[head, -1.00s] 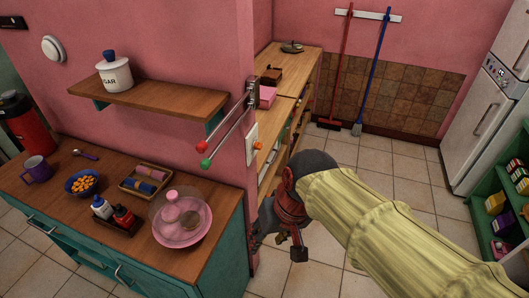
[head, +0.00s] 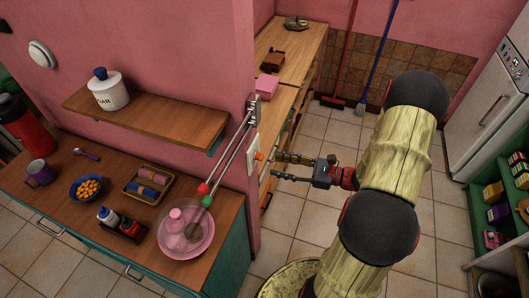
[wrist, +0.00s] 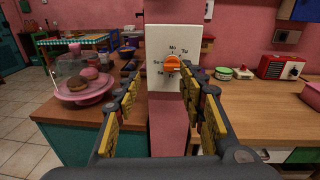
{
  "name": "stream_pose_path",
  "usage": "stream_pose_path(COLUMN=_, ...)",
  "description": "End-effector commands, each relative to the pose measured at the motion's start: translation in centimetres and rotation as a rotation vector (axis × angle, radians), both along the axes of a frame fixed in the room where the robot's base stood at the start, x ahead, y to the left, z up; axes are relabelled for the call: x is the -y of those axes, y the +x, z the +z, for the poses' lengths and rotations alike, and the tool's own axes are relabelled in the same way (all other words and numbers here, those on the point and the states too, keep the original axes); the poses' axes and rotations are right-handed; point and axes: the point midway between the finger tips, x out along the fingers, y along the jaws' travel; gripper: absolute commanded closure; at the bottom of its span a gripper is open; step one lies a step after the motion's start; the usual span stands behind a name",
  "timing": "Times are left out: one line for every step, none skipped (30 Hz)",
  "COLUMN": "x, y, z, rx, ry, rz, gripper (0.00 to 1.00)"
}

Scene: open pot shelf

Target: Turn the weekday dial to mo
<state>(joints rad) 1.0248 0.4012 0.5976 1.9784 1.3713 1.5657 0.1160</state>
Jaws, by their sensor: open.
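The weekday dial is an orange knob (wrist: 177,63) on a white plate (wrist: 153,45) fixed to the end of the pink wall. The knob's long bar lies roughly level; I cannot tell which end is the pointer. In the head view the knob (head: 259,156) shows small at the wall edge. My gripper (head: 275,166) is open and empty, facing the plate, its fingertips a short way from the knob. In the wrist view the right finger is close beside the knob.
A rail with red- and green-tipped rods (head: 228,150) juts out above the dial, left of my gripper. A pink cake stand with a clear dome (head: 187,235) stands on the left counter. A wooden counter (wrist: 270,115) runs to the right of the wall end.

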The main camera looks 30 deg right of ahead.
Motion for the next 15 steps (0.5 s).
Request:
stream_pose_path(x=0.9, y=-0.1, z=-0.2, rx=-0.002, ry=0.029, rz=-0.036, gripper=0.60)
stream_pose_path(x=1.3, y=-0.1, z=-0.3, rx=-0.001, ry=0.040, rz=-0.053, gripper=0.60)
stream_pose_path(x=1.6, y=0.0, z=-0.4, rx=-0.001, ry=0.051, rz=-0.067, gripper=0.60)
stream_pose_path(x=1.7, y=0.0, z=-0.5, rx=-0.001, ry=0.056, rz=-0.074, gripper=0.60)
stream_pose_path(x=1.8, y=0.2, z=-0.6, rx=-0.001, ry=0.060, rz=-0.079, gripper=0.60)
stream_pose_path(x=1.7, y=0.4, z=-0.7, rx=-0.001, ry=0.063, rz=-0.083, gripper=0.60)
stream_pose_path(x=1.5, y=0.6, z=-0.7, rx=-0.001, ry=0.063, rz=-0.083, gripper=0.60)
stream_pose_path(x=1.3, y=0.9, z=-0.7, rx=0.000, ry=0.062, rz=-0.082, gripper=0.60)
stream_pose_path(x=0.9, y=1.3, z=-0.7, rx=-0.001, ry=0.062, rz=-0.080, gripper=0.60)
stream_pose_path(x=0.6, y=1.6, z=-0.7, rx=-0.001, ry=0.062, rz=-0.080, gripper=0.60)
stream_pose_path(x=0.3, y=2.0, z=-0.7, rx=-0.001, ry=0.061, rz=-0.079, gripper=0.60)
stream_pose_path(x=-0.1, y=2.5, z=-0.7, rx=-0.001, ry=0.061, rz=-0.078, gripper=0.60)
stream_pose_path(x=-0.4, y=2.9, z=-0.7, rx=-0.001, ry=0.061, rz=-0.078, gripper=0.60)
stream_pose_path(x=-0.7, y=3.2, z=-0.7, rx=0.000, ry=0.060, rz=-0.078, gripper=0.60)
stream_pose_path(x=-1.0, y=3.7, z=-0.7, rx=-0.001, ry=0.059, rz=-0.078, gripper=0.60)
